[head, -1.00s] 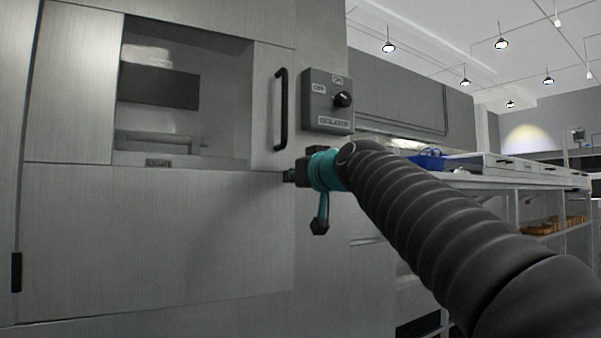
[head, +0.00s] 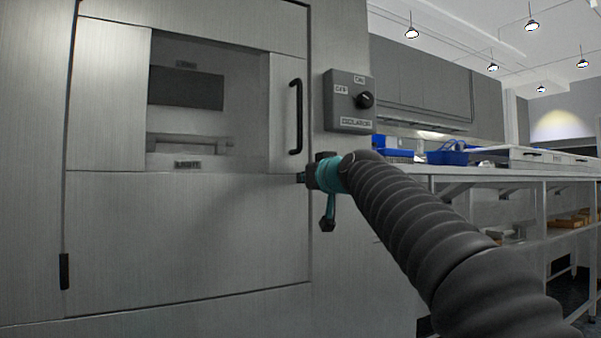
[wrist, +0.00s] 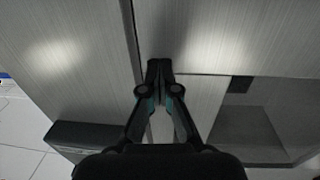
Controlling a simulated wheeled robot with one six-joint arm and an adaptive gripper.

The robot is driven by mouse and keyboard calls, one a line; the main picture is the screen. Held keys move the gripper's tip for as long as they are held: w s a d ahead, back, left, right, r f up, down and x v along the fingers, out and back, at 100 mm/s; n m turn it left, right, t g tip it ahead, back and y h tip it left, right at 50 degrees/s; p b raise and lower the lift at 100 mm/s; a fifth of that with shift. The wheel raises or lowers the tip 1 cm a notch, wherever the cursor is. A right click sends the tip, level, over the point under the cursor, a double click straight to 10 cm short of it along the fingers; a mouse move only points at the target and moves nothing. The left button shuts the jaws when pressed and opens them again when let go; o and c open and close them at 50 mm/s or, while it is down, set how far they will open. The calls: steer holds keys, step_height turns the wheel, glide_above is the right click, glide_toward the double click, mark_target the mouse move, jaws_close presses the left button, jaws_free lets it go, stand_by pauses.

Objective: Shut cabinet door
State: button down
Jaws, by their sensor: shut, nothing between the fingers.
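The cabinet door (head: 190,235) is a brushed-metal panel with a window and a black vertical handle (head: 296,116) near its right edge. It looks flush or nearly flush with the cabinet frame (head: 338,225); a small gap cannot be ruled out. A black hinge (head: 64,271) shows at its lower left. My gripper (head: 301,177) is shut and empty, its tips at the door's right edge below the handle. In the wrist view my gripper (wrist: 160,66) points at the door panel (wrist: 215,35) beside a dark seam. Whether the tips touch the door cannot be told.
A grey isolator box (head: 349,101) with a black knob is fixed on the frame right of the handle, above my gripper. A long counter (head: 480,168) with blue bins (head: 448,157) extends at the right. Shelving stands below it.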

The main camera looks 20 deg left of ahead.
steer(key=shift+w+r, duration=0.2)
steer(key=shift+r, duration=0.1)
steer(key=d+b+v, duration=0.1)
steer(key=b+v, duration=0.4)
steer(key=v, duration=0.9)
steer(key=shift+w+f, duration=0.3)
